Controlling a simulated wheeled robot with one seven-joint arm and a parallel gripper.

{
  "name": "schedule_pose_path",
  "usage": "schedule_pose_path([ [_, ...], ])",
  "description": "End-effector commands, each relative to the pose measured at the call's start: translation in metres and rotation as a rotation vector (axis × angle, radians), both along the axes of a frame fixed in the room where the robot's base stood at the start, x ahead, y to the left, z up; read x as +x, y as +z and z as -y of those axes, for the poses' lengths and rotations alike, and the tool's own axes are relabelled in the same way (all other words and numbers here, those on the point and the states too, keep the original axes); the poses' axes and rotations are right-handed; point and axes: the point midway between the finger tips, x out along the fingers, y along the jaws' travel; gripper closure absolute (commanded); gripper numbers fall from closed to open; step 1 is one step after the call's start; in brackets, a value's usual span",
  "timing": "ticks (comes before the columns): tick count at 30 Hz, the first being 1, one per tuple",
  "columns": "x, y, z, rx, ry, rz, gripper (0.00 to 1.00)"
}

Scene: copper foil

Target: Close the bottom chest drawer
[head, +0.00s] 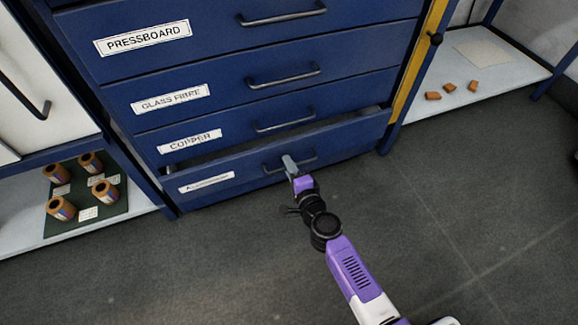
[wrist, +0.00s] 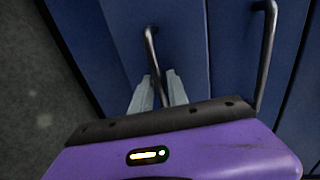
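The bottom chest drawer (head: 232,172) is dark blue and stands a little out from the chest, with a dark gap along its top edge. Its label is too small to read surely. Its dark bar handle (head: 308,160) also shows in the wrist view (wrist: 150,45). My gripper (head: 289,162) is at this handle. In the wrist view its two grey fingers (wrist: 158,88) lie close on either side of the bar, so it looks shut on the handle. The finger contact is partly hidden by the purple gripper body.
Closed drawers labelled PRESSBOARD (head: 143,38), GLASS FIBRE (head: 171,98) and COPPER (head: 189,141) are above. A left shelf holds several copper-coloured rolls on a green mat (head: 75,190). A right shelf (head: 497,62) holds small orange blocks (head: 449,87). The grey floor (head: 450,210) in front is clear.

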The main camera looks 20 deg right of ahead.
Motion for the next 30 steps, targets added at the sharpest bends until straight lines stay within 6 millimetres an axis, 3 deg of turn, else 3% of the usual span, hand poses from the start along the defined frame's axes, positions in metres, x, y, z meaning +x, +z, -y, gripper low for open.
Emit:
schedule_pose_path([
  [1, -0.0001, 0.0000, 0.0000, 0.000, 0.000, 0.000, 0.84],
  [3, -0.0002, -0.0001, 0.0000, 0.000, 0.000, 0.000, 0.98],
  [4, -0.0002, -0.0001, 0.0000, 0.000, 0.000, 0.000, 1.00],
  [30, -0.0006, -0.0005, 0.0002, 0.000, 0.000, -0.001, 1.00],
])
